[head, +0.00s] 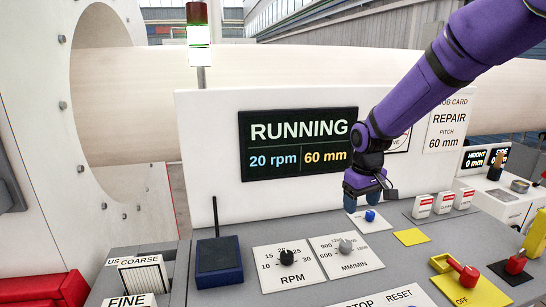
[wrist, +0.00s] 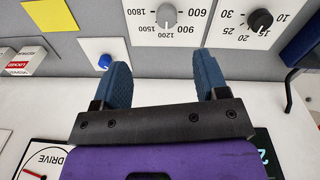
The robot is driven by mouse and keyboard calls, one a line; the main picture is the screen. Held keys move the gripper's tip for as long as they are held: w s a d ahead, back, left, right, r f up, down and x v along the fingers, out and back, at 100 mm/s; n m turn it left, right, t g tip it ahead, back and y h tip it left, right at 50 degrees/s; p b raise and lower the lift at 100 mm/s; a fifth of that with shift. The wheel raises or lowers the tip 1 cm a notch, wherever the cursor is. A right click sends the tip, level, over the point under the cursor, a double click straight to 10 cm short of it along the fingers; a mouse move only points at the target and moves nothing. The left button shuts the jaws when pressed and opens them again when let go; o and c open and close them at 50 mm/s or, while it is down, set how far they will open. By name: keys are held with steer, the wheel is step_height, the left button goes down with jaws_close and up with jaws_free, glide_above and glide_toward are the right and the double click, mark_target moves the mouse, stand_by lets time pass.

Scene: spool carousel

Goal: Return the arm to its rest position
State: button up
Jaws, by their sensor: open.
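My purple arm reaches in from the upper right in the head view, with my gripper (head: 367,203) pointing down in front of the display board. In the wrist view my gripper (wrist: 163,75) shows two blue fingers spread apart with nothing between them. It is above the console near a blue knob (head: 370,216) on a white plate; this knob also shows beside the left finger in the wrist view (wrist: 105,61). A gap between finger and knob is hard to judge in the head view. The display (head: 298,144) reads RUNNING, 20 rpm, 60 mm.
A large pale cylinder (head: 300,85) lies behind the board. A signal lamp (head: 199,35) glows green-white.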

steer(key=s+d+r+m+t, duration=0.2)
steer(key=s+d+r, duration=0.2)
steer(key=s+r, duration=0.95)
steer(key=s+d+r+m+t, duration=0.1)
steer(key=s+r+m+t, duration=0.1)
steer(key=s, duration=1.4)
steer(key=shift+s+d+r, duration=0.35)
steer(key=shift+r, duration=0.25)
